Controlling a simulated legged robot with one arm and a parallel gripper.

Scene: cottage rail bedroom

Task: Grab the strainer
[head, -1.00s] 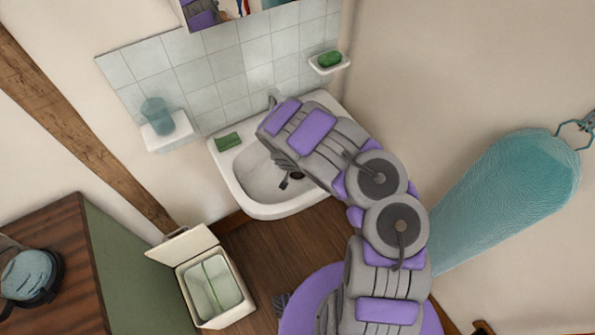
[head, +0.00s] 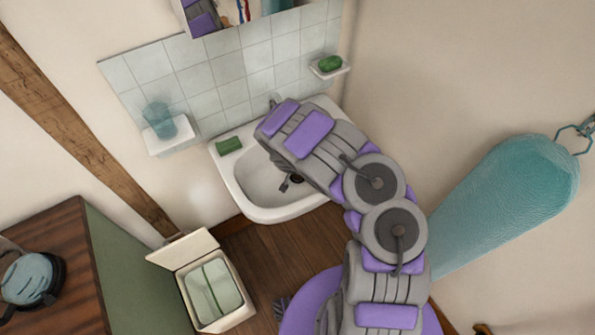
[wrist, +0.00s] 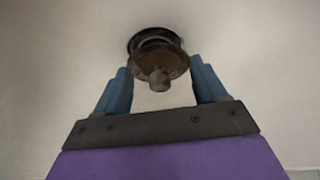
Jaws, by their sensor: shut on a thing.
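The strainer (wrist: 158,62) is a dark, brownish metal disc with a round knob, seen in the wrist view against the pale basin. My gripper (wrist: 160,82) has its blue fingers on either side of the knob end, shut on the strainer. A dark ring shows behind the strainer; I cannot tell whether the strainer is still seated in the drain or just above it. In the head view my arm reaches over the white sink (head: 250,205), and its forearm hides much of the basin. A small dark part shows in the basin beside the arm.
A green sponge (head: 229,145) lies on the sink's left rim. A blue cup (head: 159,120) stands on a wall shelf at left, and green soap (head: 330,63) sits in a dish at right. An open bin (head: 205,285) stands below left.

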